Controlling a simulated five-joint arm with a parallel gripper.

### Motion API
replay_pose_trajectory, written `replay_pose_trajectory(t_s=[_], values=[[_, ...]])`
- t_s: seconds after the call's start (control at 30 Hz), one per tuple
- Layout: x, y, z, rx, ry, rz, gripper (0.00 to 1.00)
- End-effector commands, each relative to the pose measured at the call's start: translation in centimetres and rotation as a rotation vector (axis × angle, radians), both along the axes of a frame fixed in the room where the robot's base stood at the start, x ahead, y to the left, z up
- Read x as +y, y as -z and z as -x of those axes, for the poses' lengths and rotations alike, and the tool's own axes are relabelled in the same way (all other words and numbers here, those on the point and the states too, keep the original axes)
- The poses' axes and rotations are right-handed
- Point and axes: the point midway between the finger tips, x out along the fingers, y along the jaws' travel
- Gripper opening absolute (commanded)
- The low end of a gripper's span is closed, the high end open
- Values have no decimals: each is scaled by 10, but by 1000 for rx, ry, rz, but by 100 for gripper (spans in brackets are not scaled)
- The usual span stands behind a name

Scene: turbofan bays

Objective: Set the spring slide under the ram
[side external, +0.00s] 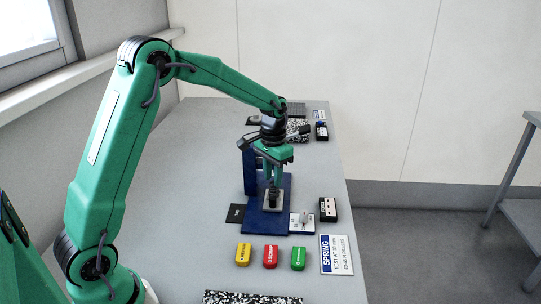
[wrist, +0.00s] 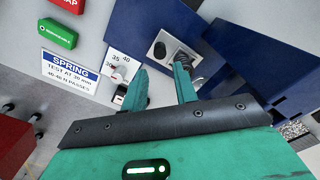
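The slide appears to be the light grey plate (side external: 279,208) on the blue base of the press stand (side external: 262,222). A dark, ribbed piece that looks like the spring (side external: 273,194) stands upright on it. In the wrist view the plate (wrist: 158,36) shows a dark round hole, and the ribbed piece (wrist: 190,57) sits partly behind one finger. My gripper (wrist: 160,70) has its two green fingers apart, with nothing clearly held between them. In the side view my gripper (side external: 271,183) points down just above the ribbed piece; contact cannot be told. I cannot make out the ram.
A white scale plate (side external: 302,223) sits at the base's front right corner. Yellow (side external: 244,254), red (side external: 270,256) and green (side external: 298,258) blocks and a SPRING sign (side external: 336,254) lie in front. A black box (side external: 328,209) stands right. The table's left side is clear.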

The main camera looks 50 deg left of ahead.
Motion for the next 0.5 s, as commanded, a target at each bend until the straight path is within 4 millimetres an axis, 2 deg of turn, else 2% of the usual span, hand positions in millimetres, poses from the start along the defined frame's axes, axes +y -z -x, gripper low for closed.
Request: replay_pose_trajectory(t_s=[0.03,0.17,0.2,0.37,0.5], values=[[0,0,0,0,0,0,29],[0,0,0,-1,7,0,3],[0,0,1,-1,15,0,0],[-1,-1,3,-8,92,-1,0],[-3,-3,7,-18,230,-6,0]])
